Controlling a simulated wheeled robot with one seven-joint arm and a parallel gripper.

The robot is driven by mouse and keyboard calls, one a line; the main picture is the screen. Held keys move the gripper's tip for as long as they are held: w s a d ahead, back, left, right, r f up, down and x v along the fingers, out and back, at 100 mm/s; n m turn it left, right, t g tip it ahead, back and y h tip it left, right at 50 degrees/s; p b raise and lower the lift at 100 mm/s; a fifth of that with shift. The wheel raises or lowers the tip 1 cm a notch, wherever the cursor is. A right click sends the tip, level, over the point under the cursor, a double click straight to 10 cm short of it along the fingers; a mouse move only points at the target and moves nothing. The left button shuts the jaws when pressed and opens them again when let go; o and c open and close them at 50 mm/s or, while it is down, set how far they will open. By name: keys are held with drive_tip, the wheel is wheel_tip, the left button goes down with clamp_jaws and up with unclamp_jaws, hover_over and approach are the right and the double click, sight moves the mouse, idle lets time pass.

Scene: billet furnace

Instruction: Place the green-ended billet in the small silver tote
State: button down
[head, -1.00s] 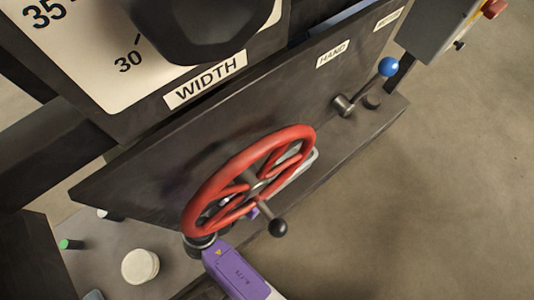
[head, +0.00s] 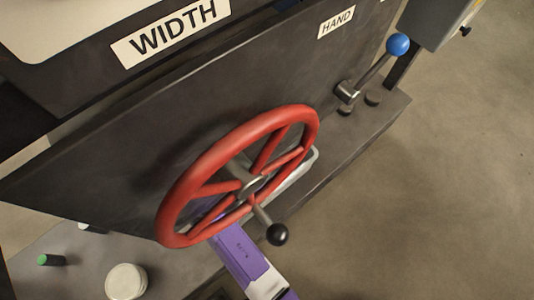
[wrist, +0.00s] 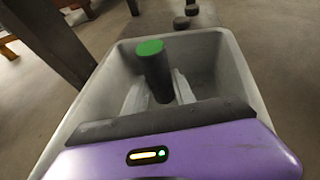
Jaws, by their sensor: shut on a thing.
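The green-ended billet (wrist: 152,68), a dark cylinder with a green top face, stands nearly upright between the pale fingers of my gripper (wrist: 158,92) in the wrist view. My gripper is shut on it. The small silver tote (wrist: 228,60) surrounds billet and fingers in that view; I cannot tell whether the billet touches its floor. In the head view a pale rim of the tote (head: 306,172) shows behind the red handwheel. There the wheel hides my fingers and the held billet.
The red handwheel (head: 178,205) with its black knob (head: 277,235) stands in front of my purple arm. A blue-knobbed lever (head: 397,44) is at right. Another small green-ended cylinder (head: 50,260) and a round cream-coloured object (head: 126,282) are at lower left.

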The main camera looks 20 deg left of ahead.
drive_tip(key=shift+f, duration=0.45)
drive_tip(key=c, duration=1)
unclamp_jaws()
drive_tip(key=shift+f, duration=0.1)
drive_tip(key=shift+c, duration=0.2)
drive_tip(key=shift+r, duration=0.3)
drive_tip(key=p+v, duration=0.5)
drive_tip(key=v, duration=0.7)
drive_tip(key=shift+r, duration=0.25)
drive_tip(key=shift+d, duration=0.1)
